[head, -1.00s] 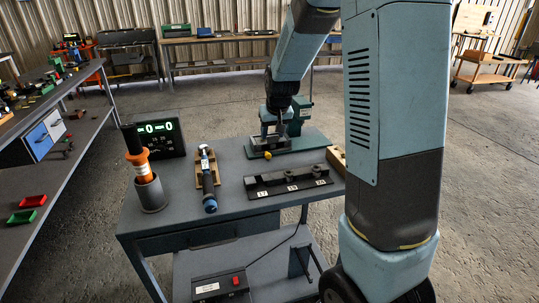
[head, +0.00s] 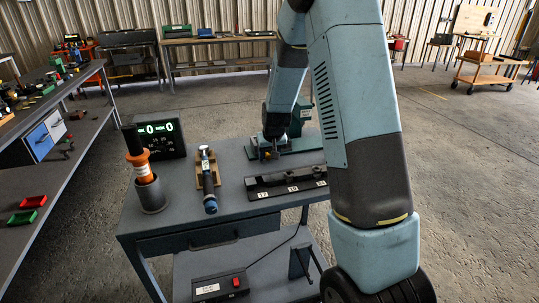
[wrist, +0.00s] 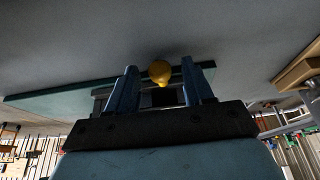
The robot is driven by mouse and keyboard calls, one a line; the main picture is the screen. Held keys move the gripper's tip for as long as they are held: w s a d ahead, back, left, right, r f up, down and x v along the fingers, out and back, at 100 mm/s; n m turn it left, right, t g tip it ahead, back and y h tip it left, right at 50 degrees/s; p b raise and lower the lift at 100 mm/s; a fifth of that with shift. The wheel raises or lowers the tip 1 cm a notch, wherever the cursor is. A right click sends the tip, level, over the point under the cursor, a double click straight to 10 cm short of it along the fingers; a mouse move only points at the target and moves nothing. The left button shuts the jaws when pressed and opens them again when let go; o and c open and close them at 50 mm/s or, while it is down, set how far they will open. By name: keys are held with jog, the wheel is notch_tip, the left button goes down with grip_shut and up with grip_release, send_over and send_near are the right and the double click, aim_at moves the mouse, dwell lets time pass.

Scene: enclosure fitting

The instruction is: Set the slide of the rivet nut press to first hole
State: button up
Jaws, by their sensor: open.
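The rivet nut press stands at the back right of the cart top, its green base (head: 302,143) partly hidden by my arm. In the wrist view the base plate (wrist: 50,102) shows as a green edge behind my fingers. In the head view my gripper (head: 269,150) is low at the front left of the press. The slide and its holes cannot be made out.
A dark block rail (head: 286,184) lies in front of the press. A hand tool on a wooden holder (head: 207,178) and a grey cup (head: 151,195) with an orange-white tool stand left. A green-lit display (head: 160,138) stands behind them.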

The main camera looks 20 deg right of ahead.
grip_shut()
dwell(0.5)
